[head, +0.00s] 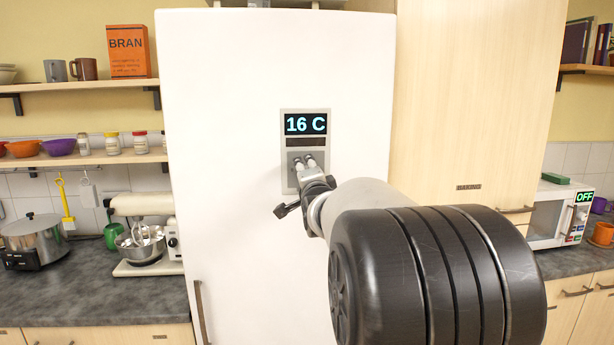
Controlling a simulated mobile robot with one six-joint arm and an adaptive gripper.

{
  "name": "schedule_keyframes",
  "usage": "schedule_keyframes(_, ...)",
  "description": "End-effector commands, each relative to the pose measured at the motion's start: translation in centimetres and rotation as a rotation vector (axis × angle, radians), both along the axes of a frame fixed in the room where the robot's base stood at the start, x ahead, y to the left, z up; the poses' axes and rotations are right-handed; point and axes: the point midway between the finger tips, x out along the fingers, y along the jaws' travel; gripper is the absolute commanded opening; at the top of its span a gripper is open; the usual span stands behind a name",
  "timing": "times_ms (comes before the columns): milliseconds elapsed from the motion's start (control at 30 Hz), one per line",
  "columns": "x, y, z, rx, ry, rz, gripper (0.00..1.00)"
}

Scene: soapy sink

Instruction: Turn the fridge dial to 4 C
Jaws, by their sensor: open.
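The white fridge (235,110) stands in the middle of the head view with its door closed. A grey control panel (285,130) sits on its front. The panel's display (306,124) reads 16 C in blue-green digits. My gripper (303,160) is open at the lower part of the panel, with its pale fingertips at or close to the panel face. The dial is hidden or too small to make out behind the fingers. I cannot tell whether the fingertips touch it.
My arm fills the lower right. A tall wooden cupboard (475,90) stands right of the fridge, and a microwave (552,212) showing OFF is beyond it. A stand mixer (146,225) and a steel pot (35,240) stand on the left counter (95,303). The fridge's vertical handle (201,312) is at lower left.

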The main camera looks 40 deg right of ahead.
Motion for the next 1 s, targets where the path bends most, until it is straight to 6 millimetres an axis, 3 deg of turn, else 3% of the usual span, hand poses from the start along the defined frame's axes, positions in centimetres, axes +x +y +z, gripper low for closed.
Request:
schedule_keyframes(367, -0.6, 0.4, 0.1, 0.0, 0.0, 0.0, 0.52)
schedule_keyframes(800, -7.9, 4.8, 0.1, -0.001, -0.002, 0.0, 0.52)
schedule_keyframes(1000, -9.9, 6.0, 0.0, -0.001, -0.001, 0.0, 0.52)
